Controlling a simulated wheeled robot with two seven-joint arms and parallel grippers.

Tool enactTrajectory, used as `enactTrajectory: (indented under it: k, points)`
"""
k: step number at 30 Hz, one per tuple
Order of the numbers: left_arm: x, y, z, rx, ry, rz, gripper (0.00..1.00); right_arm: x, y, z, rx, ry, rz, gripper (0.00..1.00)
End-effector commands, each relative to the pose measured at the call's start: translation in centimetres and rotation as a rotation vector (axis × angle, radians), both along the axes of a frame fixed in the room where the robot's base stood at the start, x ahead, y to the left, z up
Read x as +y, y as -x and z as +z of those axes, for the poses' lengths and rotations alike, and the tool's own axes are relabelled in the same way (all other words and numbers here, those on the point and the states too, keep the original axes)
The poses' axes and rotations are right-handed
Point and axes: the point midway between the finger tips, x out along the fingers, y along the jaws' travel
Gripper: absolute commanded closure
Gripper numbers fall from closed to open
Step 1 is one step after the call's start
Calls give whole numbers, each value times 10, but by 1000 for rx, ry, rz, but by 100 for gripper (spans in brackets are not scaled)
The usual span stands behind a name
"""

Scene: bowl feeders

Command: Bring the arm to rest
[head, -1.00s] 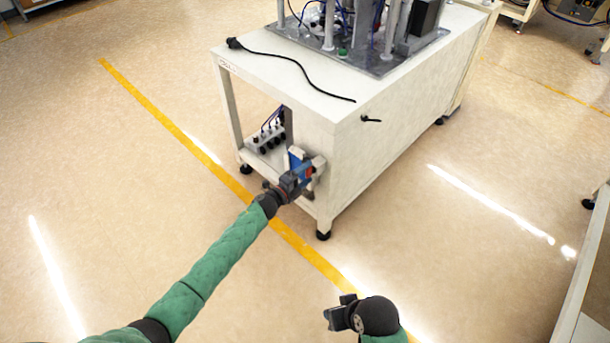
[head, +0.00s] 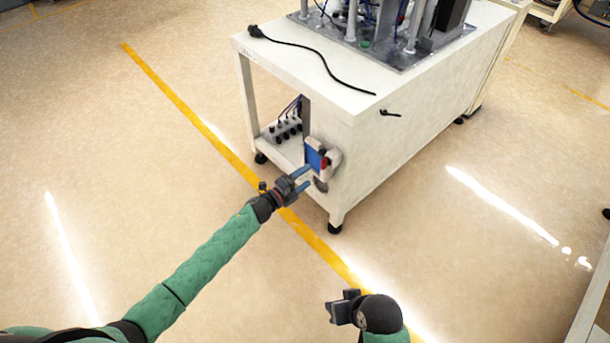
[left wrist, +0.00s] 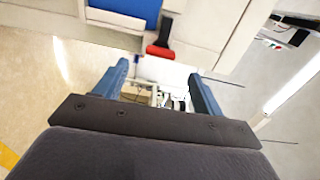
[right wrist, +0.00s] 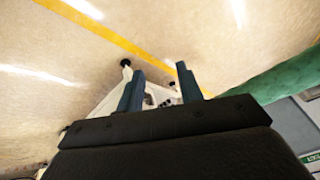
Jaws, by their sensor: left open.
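My left arm reaches in from the left in the head view. Its gripper (head: 303,178) is open and empty, just in front of a blue panel (head: 315,157) with a red part (head: 324,163) on the white bench's end. In the left wrist view the two blue fingers (left wrist: 157,88) stand apart, and the red part (left wrist: 160,50) lies beyond them, apart from both. My right gripper (head: 340,312) hangs low at the bottom of the head view. In the right wrist view its fingers (right wrist: 160,85) stand apart with nothing between them.
The white bench (head: 400,130) carries machinery and a black cable (head: 325,62). A lower shelf holds a row of black-knobbed parts (head: 284,131). A yellow line (head: 190,115) crosses the floor. The floor at left is clear.

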Motion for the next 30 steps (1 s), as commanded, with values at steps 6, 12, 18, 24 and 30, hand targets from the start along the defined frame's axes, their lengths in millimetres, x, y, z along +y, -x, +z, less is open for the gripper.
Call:
enactTrajectory:
  k: [6, 12, 18, 24, 30]
  points:
    - [0, 0, 0, 0, 0, 0, 31, -1, 2, -2, 4, 2, -2, 64]
    - [7, -7, -5, 48, 17, 51, 31, -2, 2, -2, 10, 6, 1, 64]
    - [40, -30, -19, 192, 53, 282, 31, -4, 8, -4, 41, 21, 11, 64]
    - [73, -43, -1, 350, 162, 551, 31, -8, 15, -4, 77, 44, 19, 64]
    - [99, -41, 39, 513, 315, 794, 31, -17, 20, -1, 109, 70, 20, 64]
